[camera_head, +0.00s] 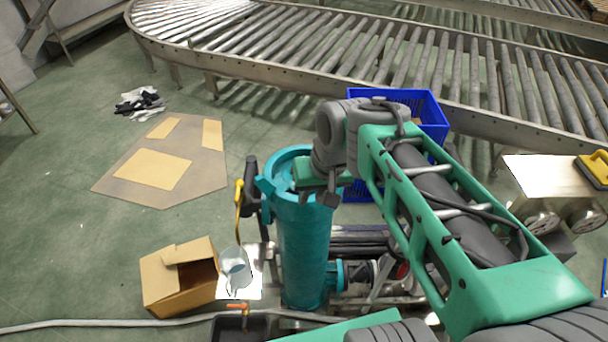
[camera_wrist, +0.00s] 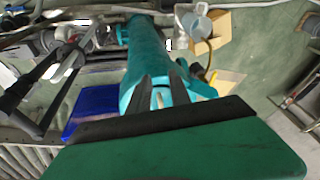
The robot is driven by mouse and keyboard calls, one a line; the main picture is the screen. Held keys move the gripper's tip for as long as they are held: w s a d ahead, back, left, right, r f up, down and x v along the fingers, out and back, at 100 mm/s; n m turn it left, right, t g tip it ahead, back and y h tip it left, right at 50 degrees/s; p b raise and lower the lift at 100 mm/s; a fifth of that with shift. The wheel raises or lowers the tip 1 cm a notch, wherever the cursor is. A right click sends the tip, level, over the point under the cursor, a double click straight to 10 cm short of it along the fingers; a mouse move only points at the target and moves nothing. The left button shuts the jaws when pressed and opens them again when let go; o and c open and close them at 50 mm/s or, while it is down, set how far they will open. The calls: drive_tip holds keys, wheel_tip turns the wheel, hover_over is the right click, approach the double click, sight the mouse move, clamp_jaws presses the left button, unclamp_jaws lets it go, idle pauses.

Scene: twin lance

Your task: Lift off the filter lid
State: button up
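The teal filter housing (camera_head: 303,250) stands upright as a tall cylinder in the middle of the head view. Its round top with the filter lid (camera_head: 281,172) is partly hidden by my wrist, so I cannot see the whole lid. My gripper (camera_head: 320,198) is at the right side of this top, pointing down. In the wrist view the housing (camera_wrist: 146,50) runs away beyond my gripper (camera_wrist: 160,82). The two dark fingers stand apart over the teal top, with a small pale part visible between them. I cannot tell whether they touch the lid.
A yellow-and-black handle (camera_head: 239,210) rises close to the housing's left. Flat cardboard (camera_head: 150,168) lies on the floor.

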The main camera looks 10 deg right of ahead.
drive_tip(key=w+d+m+g+y+p, duration=0.1)
drive_tip(key=w+d+y, duration=0.2)
drive_tip(key=w, duration=0.5)
drive_tip(key=w+d+m+g+y+p, duration=0.1)
drive_tip(key=w+d+y+p, duration=0.15)
drive_tip(key=w, duration=0.45)
drive_tip(key=x, duration=0.5)
drive_tip(key=d+b+x, duration=0.1)
drive_tip(key=x, duration=0.2)
drive_tip(key=shift+w+d+f, duration=0.1)
drive_tip(key=shift+w+f, duration=0.15)
drive_tip(key=shift+f, duration=0.1)
clamp_jaws()
drive_tip(key=shift+r, duration=0.1)
